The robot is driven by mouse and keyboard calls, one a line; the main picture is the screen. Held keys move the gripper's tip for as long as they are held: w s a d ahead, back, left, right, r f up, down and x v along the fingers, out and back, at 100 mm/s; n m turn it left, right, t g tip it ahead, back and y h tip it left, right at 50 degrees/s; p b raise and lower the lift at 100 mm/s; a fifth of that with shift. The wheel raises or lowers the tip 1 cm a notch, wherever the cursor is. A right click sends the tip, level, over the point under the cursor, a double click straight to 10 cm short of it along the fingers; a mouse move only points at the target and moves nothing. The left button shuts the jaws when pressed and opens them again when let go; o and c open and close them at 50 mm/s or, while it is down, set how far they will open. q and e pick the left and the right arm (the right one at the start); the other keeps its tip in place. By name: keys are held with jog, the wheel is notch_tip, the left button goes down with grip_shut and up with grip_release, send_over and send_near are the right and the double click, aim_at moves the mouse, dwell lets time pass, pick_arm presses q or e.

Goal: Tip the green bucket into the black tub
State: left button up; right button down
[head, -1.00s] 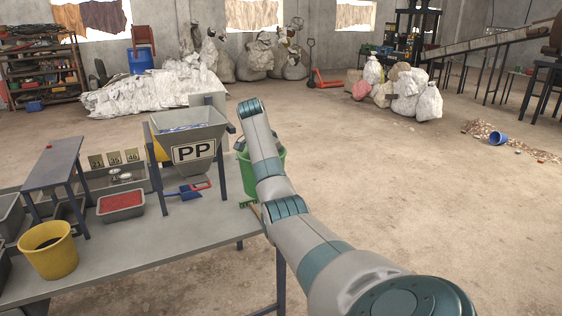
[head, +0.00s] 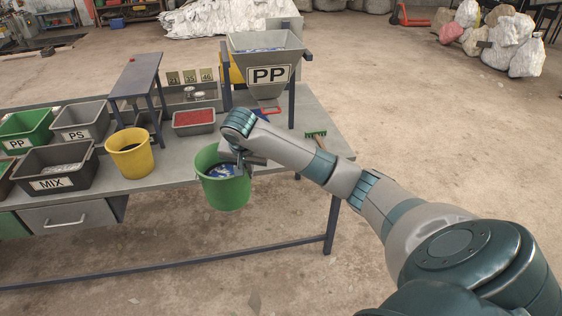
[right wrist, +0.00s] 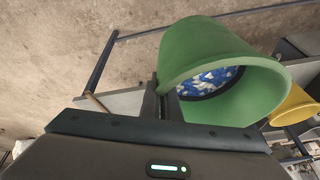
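The green bucket (head: 226,192) hangs in the air in front of the table's front edge, roughly upright, with blue and white flakes inside. My right gripper (head: 243,161) is shut on its rim; in the right wrist view the fingers (right wrist: 165,98) pinch the wall of the bucket (right wrist: 222,60). The black tub (head: 50,183), labelled MIX, stands on the table at the left and holds some pale pieces. It is well to the left of the bucket, beyond the yellow bucket. My left gripper is not in view.
The yellow bucket (head: 131,158) stands at the table's front edge, between the green bucket and the black tub. Green PP (head: 25,127) and grey PS tubs (head: 80,122) stand behind the tub. A red-filled tray (head: 193,125), PP hopper (head: 267,80) and green brush (head: 316,141) are further right.

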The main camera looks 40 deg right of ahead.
aim_at(217, 181)
jog(key=a+r+n, duration=0.1)
jog(key=a+r, duration=0.1)
jog(key=a, duration=0.1)
jog(key=a+r+n+y, duration=0.1)
jog(key=a+r+n, duration=0.1)
jog(key=a, duration=0.2)
jog(key=s+a+r+n, duration=0.1)
jog(key=a+r, duration=0.1)
jog(key=a, duration=0.1)
jog(key=shift+a+r+t+y, duration=0.1)
jog(key=shift+a+t+y, duration=0.2)
jog(key=shift+t, duration=0.1)
jog(key=s+a+f+n+y+b, duration=0.2)
jog(key=s+a+f+n+b, duration=0.3)
jog(key=s+a+b, duration=0.4)
jog(key=shift+a+f+n+b, duration=0.35)
jog(key=shift+a+n+b, duration=0.15)
jog(key=shift+a+n, duration=0.45)
jog(key=shift+a, duration=0.15)
